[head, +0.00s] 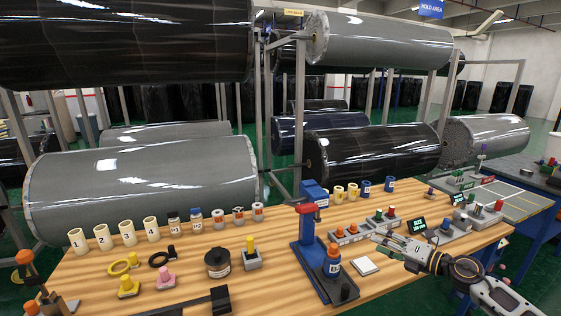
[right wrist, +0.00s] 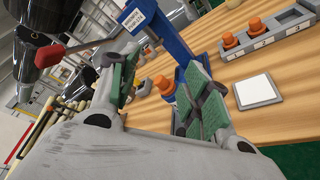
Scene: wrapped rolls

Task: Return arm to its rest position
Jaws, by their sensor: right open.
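My right gripper (head: 384,242) is over the right part of the wooden table, its arm coming in from the lower right. In the right wrist view its two green-padded fingers (right wrist: 160,88) stand apart with nothing held between them. The blue press stand (head: 313,235) with a red lever is left of the gripper in the head view. An orange-capped blue bottle (head: 332,262) stands at the press base, apart from the gripper. A white square pad (head: 364,265) lies on the table just left of and below the gripper. My left gripper is not seen.
A grey rack with orange knobs (head: 352,234) and small displays lie behind the gripper. Numbered cream cups (head: 127,233), bottles and coloured knobs stand on the left of the table (head: 195,272). Large wrapped rolls (head: 140,185) hang on racks behind. Bare wood surrounds the white pad.

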